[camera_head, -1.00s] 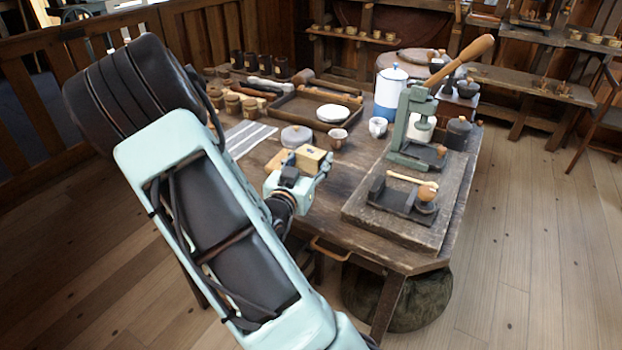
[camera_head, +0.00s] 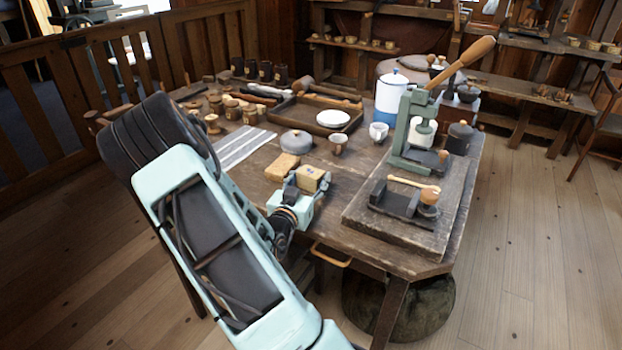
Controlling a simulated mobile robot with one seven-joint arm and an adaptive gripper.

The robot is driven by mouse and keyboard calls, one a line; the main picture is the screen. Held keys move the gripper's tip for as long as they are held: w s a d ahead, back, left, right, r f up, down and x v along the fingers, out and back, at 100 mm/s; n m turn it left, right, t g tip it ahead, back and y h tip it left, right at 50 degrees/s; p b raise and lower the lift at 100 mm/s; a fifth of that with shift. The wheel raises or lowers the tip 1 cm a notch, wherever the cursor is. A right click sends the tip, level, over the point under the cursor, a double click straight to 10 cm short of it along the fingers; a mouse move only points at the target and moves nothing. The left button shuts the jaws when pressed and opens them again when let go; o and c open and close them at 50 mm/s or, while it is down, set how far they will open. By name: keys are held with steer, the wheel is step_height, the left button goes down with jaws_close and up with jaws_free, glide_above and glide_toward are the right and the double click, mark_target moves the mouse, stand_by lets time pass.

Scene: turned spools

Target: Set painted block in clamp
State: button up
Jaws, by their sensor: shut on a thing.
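My gripper (camera_head: 305,186) is over the front part of the table, shut on a tan block (camera_head: 310,178) with a small dark bluish mark on it. The jaws hide part of this block. A second, plain tan block (camera_head: 283,167) lies on the table just left of and behind the held one. The clamp (camera_head: 398,204) appears to be the low dark metal device with a wooden handle and a round wooden knob. It sits on a thick board at the table's front right, to the right of my gripper and apart from it.
A green lever press (camera_head: 409,130) with a long wooden handle stands behind the clamp on the same board (camera_head: 362,219). A grey lidded pot (camera_head: 296,142), cups and a tray (camera_head: 288,113) lie behind my gripper. Bare tabletop separates gripper and board.

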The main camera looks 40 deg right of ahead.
steer(key=shift+f, duration=0.25)
steer(key=o, duration=1.3)
steer(key=shift+c, duration=0.2)
steer(key=shift+r, duration=0.15)
